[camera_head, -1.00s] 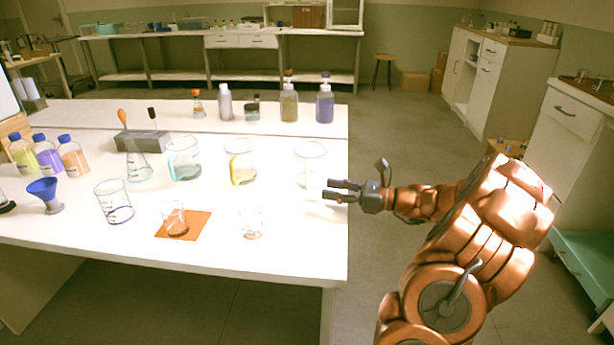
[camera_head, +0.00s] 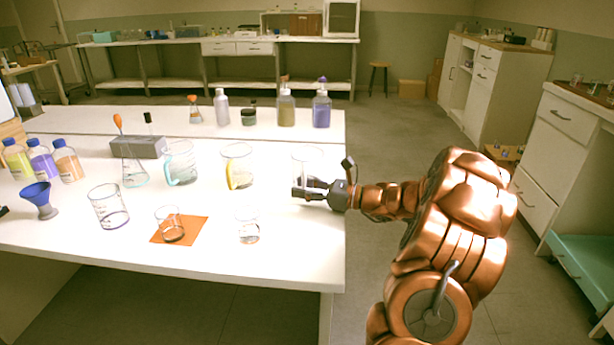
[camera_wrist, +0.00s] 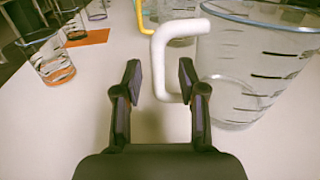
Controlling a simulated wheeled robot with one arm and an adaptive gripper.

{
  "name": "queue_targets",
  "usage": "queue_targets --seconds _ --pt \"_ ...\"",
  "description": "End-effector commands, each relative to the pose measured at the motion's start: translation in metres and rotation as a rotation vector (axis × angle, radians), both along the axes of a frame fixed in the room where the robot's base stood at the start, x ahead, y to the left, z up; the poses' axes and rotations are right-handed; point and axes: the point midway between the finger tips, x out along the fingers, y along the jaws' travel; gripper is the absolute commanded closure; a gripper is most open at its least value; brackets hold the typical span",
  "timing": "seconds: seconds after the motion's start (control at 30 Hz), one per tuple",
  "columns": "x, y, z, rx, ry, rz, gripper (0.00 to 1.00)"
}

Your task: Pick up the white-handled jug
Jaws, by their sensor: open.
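The white-handled jug (camera_wrist: 252,62) is a clear glass vessel with dark measuring marks, upright on the table. In the wrist view its white handle (camera_wrist: 163,62) stands just ahead of my gripper (camera_wrist: 157,75), roughly between the fingertip directions. My gripper is open and empty, and I cannot tell that it touches the handle. In the head view the jug (camera_head: 308,160) is at the table's right side, partly hidden by my gripper (camera_head: 297,187).
A yellow-handled jug (camera_head: 238,166) and a teal-handled jug (camera_head: 181,162) stand to the left. A small beaker (camera_head: 247,226) is nearer the front edge. Another beaker (camera_head: 170,226) stands on an orange mat (camera_head: 198,228). Bottles (camera_head: 321,110) stand behind.

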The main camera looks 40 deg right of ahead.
Motion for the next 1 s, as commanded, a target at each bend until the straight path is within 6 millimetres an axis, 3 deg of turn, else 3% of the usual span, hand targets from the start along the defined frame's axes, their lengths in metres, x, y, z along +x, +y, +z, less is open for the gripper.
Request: queue_targets --seconds 0.07,0.43,1.0 --pt "-0.0002 -0.0001 0.0001 0.0 0.0 0.0 0.6" --pt "-0.0003 -0.0002 0.0 0.0 0.0 0.0 0.99" --pt "-0.0005 -0.0002 -0.0002 0.0 0.0 0.0 1.0"
